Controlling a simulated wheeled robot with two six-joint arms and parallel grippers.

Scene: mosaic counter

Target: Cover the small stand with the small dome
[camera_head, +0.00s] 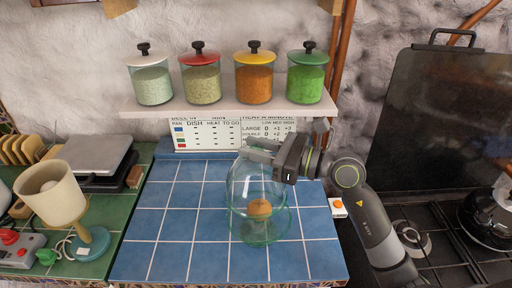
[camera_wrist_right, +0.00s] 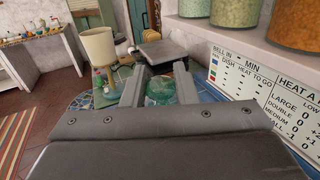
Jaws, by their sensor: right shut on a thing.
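The small dome (camera_head: 243,182) is clear glass and upright in the head view. My right gripper (camera_head: 262,150) is shut on its top, reaching in from the right. The small stand (camera_head: 277,232) is greenish glass on the blue tiles, with a round brown-orange item (camera_head: 259,208) on it. The dome overlaps the stand and this item in the picture; I cannot tell whether its rim touches the stand. The right wrist view shows greenish glass (camera_wrist_right: 160,92) between the fingers. My left gripper is not in view.
A shelf (camera_head: 225,109) with several lidded jars hangs behind the gripper, above a printed chart (camera_head: 208,136). A lamp (camera_head: 55,195) and a scale (camera_head: 95,155) stand left. A hob with a kettle (camera_head: 490,212) is right. Blue tiles left of the dome are clear.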

